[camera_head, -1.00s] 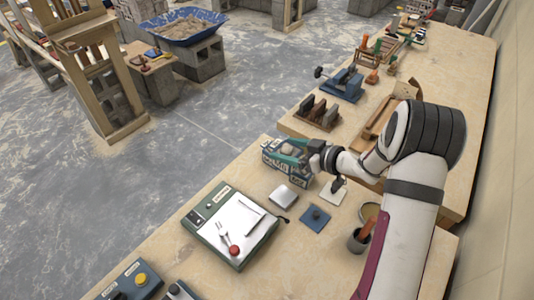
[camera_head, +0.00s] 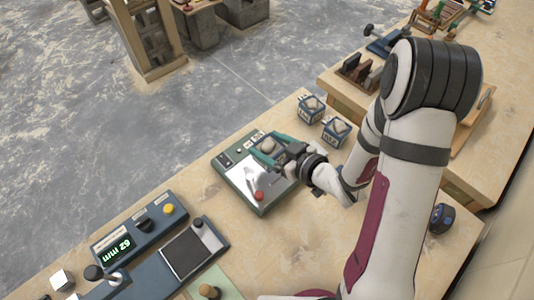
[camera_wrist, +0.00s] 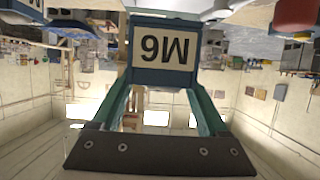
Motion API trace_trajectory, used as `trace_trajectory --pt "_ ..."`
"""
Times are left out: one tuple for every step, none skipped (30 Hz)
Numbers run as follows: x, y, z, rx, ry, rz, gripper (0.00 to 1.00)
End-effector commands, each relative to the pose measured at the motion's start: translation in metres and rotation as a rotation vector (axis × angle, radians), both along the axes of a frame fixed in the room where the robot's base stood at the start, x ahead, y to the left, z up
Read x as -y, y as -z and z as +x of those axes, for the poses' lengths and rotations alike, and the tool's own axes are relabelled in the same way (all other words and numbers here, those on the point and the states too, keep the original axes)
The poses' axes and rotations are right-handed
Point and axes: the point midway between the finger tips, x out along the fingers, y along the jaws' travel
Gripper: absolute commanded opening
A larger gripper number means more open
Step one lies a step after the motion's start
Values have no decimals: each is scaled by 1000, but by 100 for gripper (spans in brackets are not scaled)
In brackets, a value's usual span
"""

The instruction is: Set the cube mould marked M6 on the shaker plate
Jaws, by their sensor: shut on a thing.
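The cube mould marked M6 (camera_head: 269,147) is a blue box with grey contents. Its label, M6 (camera_wrist: 163,46), shows upside down in the wrist view. My gripper (camera_head: 268,148) has green fingers and is shut on this mould. In the head view the mould overlaps the far right part of a green-framed device with a pale plate (camera_head: 240,177), which looks like the shaker plate. I cannot tell whether the mould touches the plate or is held above it. A red knob (camera_head: 258,196) shows on the device's near side.
A blue box with a 62 mm display (camera_head: 139,228) and a dark square plate unit (camera_head: 190,250) stand at the front left. The bench's left edge drops to the floor.

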Motion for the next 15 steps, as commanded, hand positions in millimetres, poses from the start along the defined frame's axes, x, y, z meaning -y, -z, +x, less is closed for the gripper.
trace_trajectory --pt "-4 3 1 -1 -1 0 0" --pt "-6 8 1 -3 -1 0 0" --pt "-7 16 1 -4 1 1 0" --pt "-7 23 1 -6 1 0 0" --pt "-7 29 1 -5 2 0 0" --pt "-6 36 1 -5 2 0 0" --pt "-6 40 1 -3 1 1 0" --pt "-6 42 2 -1 0 0 0" --pt "-6 44 2 -1 1 0 0" --pt "-6 45 2 0 2 0 0" --pt "-6 44 2 1 2 -1 0" --pt "-6 44 2 1 2 0 0" --pt "-6 44 2 1 2 0 0" --pt "-6 44 2 1 2 0 0" --pt "-6 44 2 1 2 0 0"
